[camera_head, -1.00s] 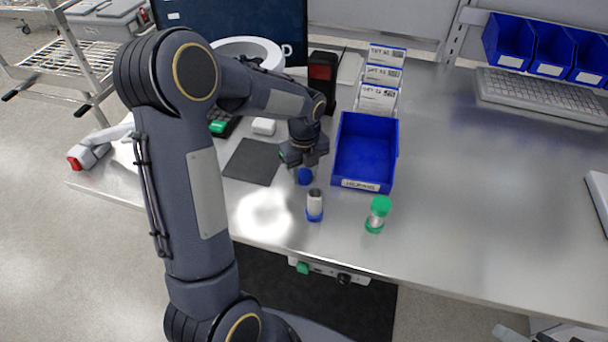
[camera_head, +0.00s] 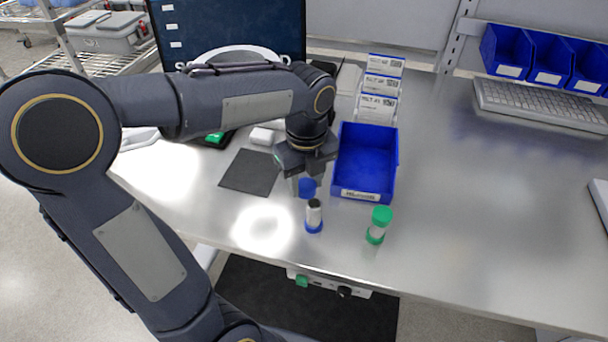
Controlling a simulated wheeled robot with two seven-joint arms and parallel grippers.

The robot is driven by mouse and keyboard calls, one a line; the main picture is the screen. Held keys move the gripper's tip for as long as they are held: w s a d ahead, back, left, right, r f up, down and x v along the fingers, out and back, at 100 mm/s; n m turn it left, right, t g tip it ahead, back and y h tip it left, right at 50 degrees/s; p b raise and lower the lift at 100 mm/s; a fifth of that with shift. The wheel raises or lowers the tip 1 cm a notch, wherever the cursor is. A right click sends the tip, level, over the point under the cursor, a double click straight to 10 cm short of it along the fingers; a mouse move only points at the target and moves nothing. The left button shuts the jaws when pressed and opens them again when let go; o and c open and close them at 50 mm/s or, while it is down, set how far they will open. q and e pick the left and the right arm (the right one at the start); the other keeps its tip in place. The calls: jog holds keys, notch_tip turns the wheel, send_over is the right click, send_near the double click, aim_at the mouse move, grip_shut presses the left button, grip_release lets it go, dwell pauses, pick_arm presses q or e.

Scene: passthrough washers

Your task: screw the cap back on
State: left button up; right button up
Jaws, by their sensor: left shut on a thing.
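My left gripper (camera_head: 306,180) points down over the table and is shut on a blue cap (camera_head: 307,189). An open container with a dark mouth, pale body and blue base (camera_head: 314,216) stands upright on the table. The cap is behind the container and slightly to its left in the head view, apart from its mouth. The cap's exact height above the table is hard to tell. My right gripper is not in view.
A container with a green cap (camera_head: 379,225) stands to the right. A blue bin (camera_head: 366,193) is just right of my gripper. A dark mat (camera_head: 248,173) lies to the left. White-labelled boxes (camera_head: 377,108) stand behind the bin. The table's right side is largely clear.

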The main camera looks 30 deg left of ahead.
pick_arm(q)
jog(key=s+d, duration=0.1)
jog(key=s+r, duration=0.1)
jog(key=s+d+r, duration=0.1)
jog(key=shift+s+d, duration=0.3)
jog(key=shift+s, duration=0.1)
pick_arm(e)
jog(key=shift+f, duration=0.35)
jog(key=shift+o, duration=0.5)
